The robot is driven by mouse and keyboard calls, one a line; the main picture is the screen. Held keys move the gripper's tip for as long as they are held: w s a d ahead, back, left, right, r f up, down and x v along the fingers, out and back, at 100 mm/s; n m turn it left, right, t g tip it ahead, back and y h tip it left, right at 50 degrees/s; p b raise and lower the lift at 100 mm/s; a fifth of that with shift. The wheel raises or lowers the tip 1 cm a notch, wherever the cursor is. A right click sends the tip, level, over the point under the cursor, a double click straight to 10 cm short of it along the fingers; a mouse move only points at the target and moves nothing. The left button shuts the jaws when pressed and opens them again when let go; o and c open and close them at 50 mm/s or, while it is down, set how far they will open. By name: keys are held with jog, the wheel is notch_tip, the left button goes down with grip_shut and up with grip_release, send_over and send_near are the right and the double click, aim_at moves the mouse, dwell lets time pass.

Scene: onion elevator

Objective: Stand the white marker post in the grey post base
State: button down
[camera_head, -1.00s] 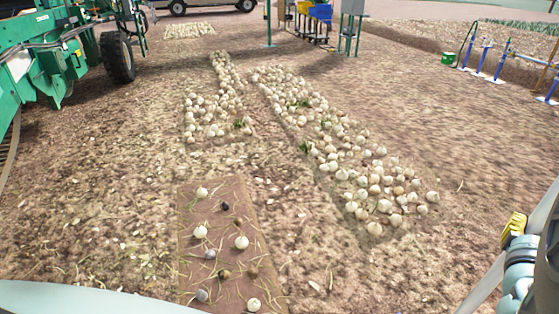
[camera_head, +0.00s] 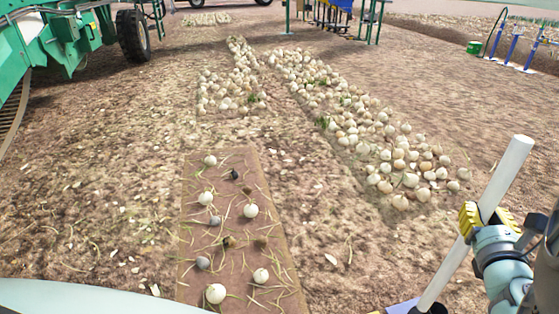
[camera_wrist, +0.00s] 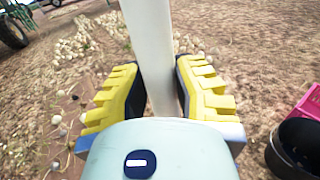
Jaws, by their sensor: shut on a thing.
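My gripper (camera_head: 484,222) has yellow ridged fingers and is at the right of the head view. It is shut on the white marker post (camera_head: 508,165), a long plain cylinder that leans to the right in this view. The post's lower end reaches the bottom edge of the picture, beside a dark piece and a pale lavender piece that are cut off. In the wrist view the post (camera_wrist: 152,45) passes between the two yellow fingers, and its ends are not seen. I cannot make out the grey post base in either view.
A brown mat (camera_head: 232,255) with onions and dark lumps lies at bottom centre. Rows of onions (camera_head: 365,135) stretch away behind it. A green machine (camera_head: 70,35) stands at upper left. The wrist view shows a black round container (camera_wrist: 290,150) and a pink crate (camera_wrist: 308,108) at right.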

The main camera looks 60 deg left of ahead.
jog(key=s+a+f+n+g+y+b, duration=0.1)
jog(key=s+a+f+b, duration=0.1)
jog(key=f+b, duration=0.5)
jog(key=s+a+f+n+g+y+b, duration=0.1)
jog(key=s+f+y+b, duration=0.1)
jog(key=f+b, duration=0.5)
jog(key=shift+s+a+f+n+g, duration=0.25)
jog(key=shift+a+f+n+g, duration=0.15)
jog(key=shift+f, duration=0.35)
notch_tip(320, 180, down, 15)
jog(key=b, duration=1.4)
jog(key=shift+b, duration=0.35)
jog(key=c, duration=0.8)
grip_release()
jog(key=shift+d, duration=0.15)
